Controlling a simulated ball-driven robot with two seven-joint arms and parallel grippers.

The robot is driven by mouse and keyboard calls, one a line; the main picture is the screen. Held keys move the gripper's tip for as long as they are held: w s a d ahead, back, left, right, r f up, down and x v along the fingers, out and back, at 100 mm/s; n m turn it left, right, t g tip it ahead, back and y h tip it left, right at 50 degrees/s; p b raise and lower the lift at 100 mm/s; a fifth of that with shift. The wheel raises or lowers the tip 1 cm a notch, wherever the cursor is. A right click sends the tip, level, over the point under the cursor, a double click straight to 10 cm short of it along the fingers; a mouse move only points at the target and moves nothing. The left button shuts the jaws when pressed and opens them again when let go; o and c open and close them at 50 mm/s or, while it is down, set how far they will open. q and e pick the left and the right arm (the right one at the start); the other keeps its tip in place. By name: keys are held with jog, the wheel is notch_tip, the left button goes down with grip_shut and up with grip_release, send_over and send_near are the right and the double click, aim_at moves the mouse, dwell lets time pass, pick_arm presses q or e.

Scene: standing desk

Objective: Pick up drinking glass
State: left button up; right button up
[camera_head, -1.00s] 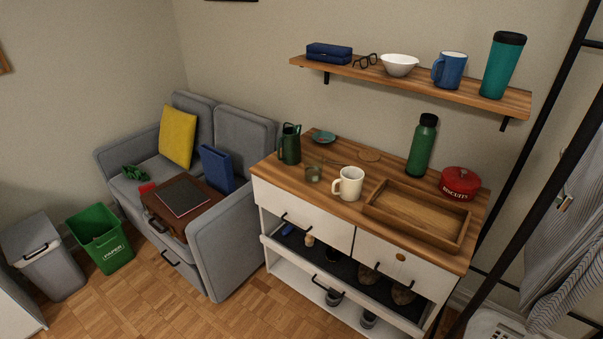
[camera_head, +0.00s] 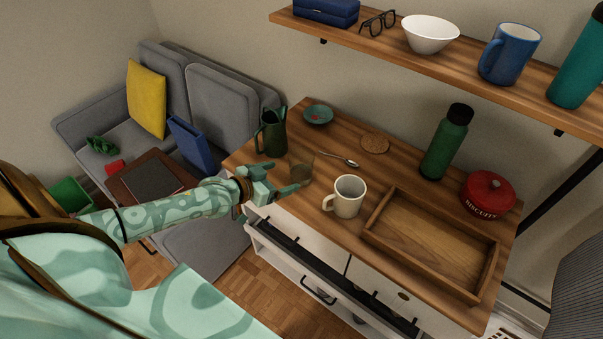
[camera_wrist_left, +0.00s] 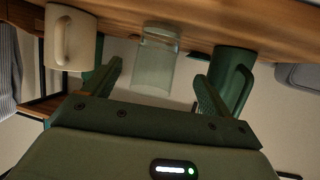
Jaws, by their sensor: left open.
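The clear drinking glass (camera_head: 301,167) stands upright on the wooden top, between the green jug (camera_head: 271,136) and the cream mug (camera_head: 345,196). My left gripper (camera_head: 281,177) is open, at the front left of the glass with its fingers pointing toward it. In the left wrist view, which is upside down, the glass (camera_wrist_left: 158,62) shows between the two spread fingers (camera_wrist_left: 158,78), slightly beyond the tips. The mug (camera_wrist_left: 70,38) is at the left there and the jug (camera_wrist_left: 232,75) at the right. My right gripper is not in view.
A spoon (camera_head: 338,159), coaster (camera_head: 375,144) and teal dish (camera_head: 318,116) lie behind the glass. A wooden tray (camera_head: 378,213), green bottle (camera_head: 447,142) and red biscuit tin (camera_head: 488,193) are to the right. A wall shelf (camera_head: 390,53) overhangs the back. An open drawer (camera_head: 300,255) sticks out below.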

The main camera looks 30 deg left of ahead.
aim_at(292, 173)
pick_arm(q)
jog(key=b+x, duration=0.1)
jog(key=x, duration=0.2)
jog(key=shift+w+d, duration=0.1)
jog(key=b+x, duration=0.2)
jog(key=x, duration=0.3)
jog(key=shift+w+d+r, duration=0.1)
jog(key=shift+w+d, duration=0.05)
jog(key=shift+r, duration=0.1)
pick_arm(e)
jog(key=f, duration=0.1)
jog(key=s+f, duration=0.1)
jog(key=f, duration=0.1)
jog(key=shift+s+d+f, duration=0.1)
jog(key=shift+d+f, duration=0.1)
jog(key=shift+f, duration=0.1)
pick_arm(q)
jog(key=shift+c, duration=0.8)
jog(key=c, duration=1.1)
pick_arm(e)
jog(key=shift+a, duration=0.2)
